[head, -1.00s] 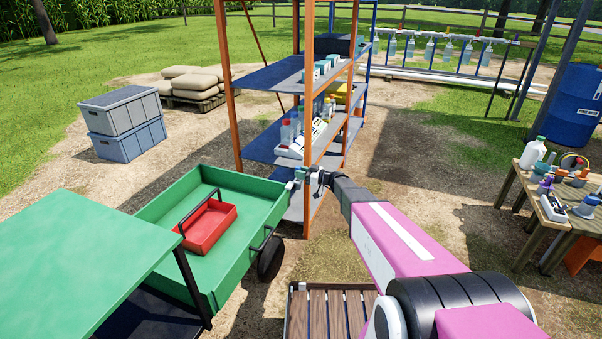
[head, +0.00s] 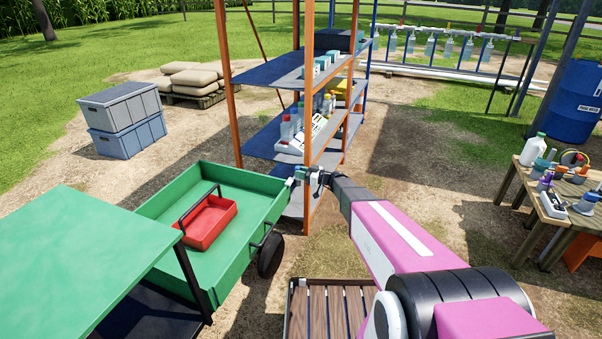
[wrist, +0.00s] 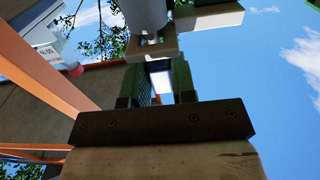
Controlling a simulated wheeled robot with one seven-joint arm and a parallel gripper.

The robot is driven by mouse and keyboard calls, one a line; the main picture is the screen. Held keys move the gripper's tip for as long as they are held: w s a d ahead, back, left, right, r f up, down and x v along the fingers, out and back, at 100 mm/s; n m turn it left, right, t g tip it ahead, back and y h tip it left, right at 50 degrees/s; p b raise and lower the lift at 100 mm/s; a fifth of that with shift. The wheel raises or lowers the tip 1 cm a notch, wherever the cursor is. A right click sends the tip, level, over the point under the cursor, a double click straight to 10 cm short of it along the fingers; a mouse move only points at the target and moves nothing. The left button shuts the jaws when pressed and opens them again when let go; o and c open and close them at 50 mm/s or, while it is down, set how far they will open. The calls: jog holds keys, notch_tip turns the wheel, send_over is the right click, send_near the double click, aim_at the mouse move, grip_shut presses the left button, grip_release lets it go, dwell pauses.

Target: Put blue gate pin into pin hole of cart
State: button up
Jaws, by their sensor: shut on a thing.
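The green cart (head: 232,268) stands at left centre in the head view, its far right corner close to my gripper (head: 292,182). My gripper is small there, beside that corner and in front of the shelf rack. In the wrist view my gripper (wrist: 168,48) points up past the rack, its jaws shut on a grey-looking cylinder (wrist: 146,14). I take this to be the blue gate pin, though its blue does not show clearly. The pin hole cannot be made out, and I cannot tell whether the pin touches the cart.
A red tote (head: 207,226) lies in the cart. A green-topped table (head: 80,260) stands at near left. The orange-post shelf rack (head: 307,110) rises just behind my gripper. A wooden bench (head: 535,205) with bottles is at right. The ground between rack and bench is open.

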jog(key=shift+f, duration=0.4)
jog(key=shift+r, duration=0.2)
jog(key=shift+r, duration=2.75)
jog(key=shift+f, duration=2.9)
jog(key=o, duration=1)
jog(key=v, duration=1)
jog(key=shift+d, duration=0.4)
jog(key=shift+s, duration=0.15)
